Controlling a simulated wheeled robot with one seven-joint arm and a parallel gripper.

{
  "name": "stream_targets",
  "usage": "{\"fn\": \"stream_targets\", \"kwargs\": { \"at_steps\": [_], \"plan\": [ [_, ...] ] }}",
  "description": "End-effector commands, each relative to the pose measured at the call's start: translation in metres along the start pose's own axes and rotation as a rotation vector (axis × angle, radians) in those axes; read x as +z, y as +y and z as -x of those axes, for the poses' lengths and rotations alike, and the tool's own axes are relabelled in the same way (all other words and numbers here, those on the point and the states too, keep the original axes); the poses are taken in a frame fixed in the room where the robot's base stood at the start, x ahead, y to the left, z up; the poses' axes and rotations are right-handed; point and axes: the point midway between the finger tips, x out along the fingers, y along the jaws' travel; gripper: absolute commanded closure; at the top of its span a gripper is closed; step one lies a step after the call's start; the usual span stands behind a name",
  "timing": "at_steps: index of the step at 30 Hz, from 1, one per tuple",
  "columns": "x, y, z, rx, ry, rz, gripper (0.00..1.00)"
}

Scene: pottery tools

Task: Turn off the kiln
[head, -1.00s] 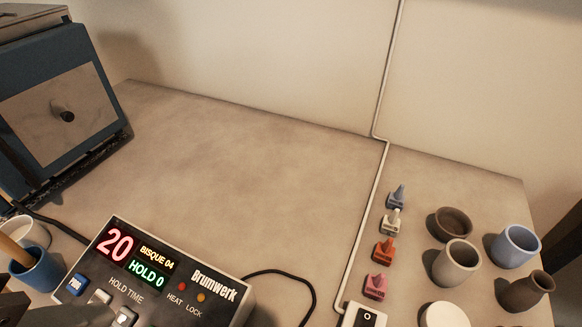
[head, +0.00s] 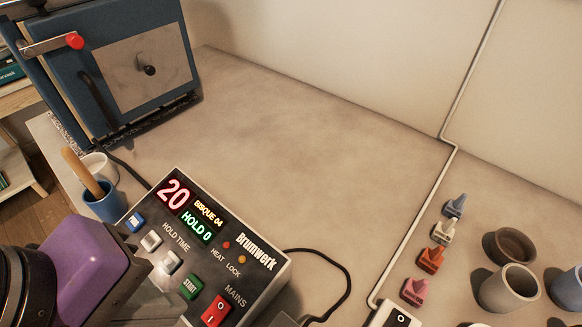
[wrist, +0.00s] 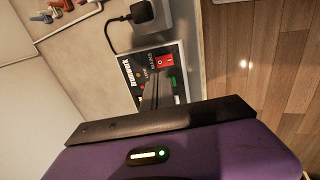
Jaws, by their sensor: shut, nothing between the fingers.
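The blue kiln (head: 125,70) stands at the back left with its grey door panel shut and a red-knobbed lever. The Brumwerk controller (head: 262,268) lies in front of it, its display lit with 20, BISQUE 04 and HOLD 0. Its red MAINS rocker switch (head: 215,311) is at the near right corner, beside the green START button (head: 190,287). The switch also shows in the wrist view (wrist: 167,62). My gripper (wrist: 156,82) is shut and empty, its fingers pointing over the controller near the switch. In the head view its purple housing is at the lower left; contact cannot be told.
A blue cup (head: 106,206) with a wooden handle and a white cup stand left of the controller. A white switch box (head: 392,316), small coloured pieces and pots (head: 509,290) stand at the right. A black cable runs right of the controller. The bench middle is clear.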

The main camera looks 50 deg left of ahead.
Motion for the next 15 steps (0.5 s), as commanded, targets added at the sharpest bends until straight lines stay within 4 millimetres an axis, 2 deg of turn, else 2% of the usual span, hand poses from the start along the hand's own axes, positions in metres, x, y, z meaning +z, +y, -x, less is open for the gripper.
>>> {"fn": "stream_targets", "kwargs": {
  "at_steps": [1,6,15],
  "plan": [
    [0.001,-0.001,-0.013,0.0,-0.002,0.0,1.0],
    [0.001,-0.001,-0.046,0.0,-0.003,-0.001,1.0],
    [0.0,0.0,-0.09,0.0,0.0,0.0,1.0]
  ]
}}
